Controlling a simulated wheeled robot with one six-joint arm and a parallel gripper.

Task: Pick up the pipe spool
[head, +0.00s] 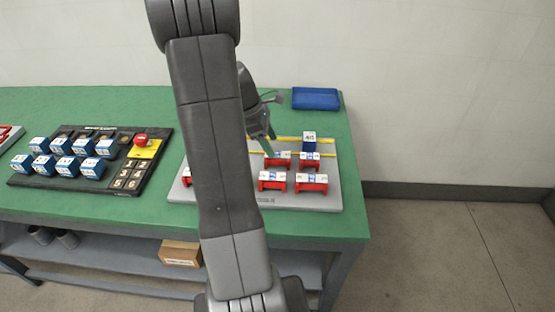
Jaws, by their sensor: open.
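Several red pieces with white and blue tops stand on a grey board (330,170) on the green table. One is at the front right (311,183), one at the front middle (272,181), and two sit behind them (309,160). I cannot tell for sure which is the pipe spool. My gripper (268,138) is open above the back middle of the board, pointing down. My arm hides part of the board's left side. I see nothing between the jaws, but they are small and partly hidden.
A blue block (309,139) stands at the board's back right, by yellow strips. A blue tray (315,98) lies behind. At left, a black panel (75,185) holds several blue-and-white blocks and a red button (141,140). A cardboard box (180,253) sits on the lower shelf.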

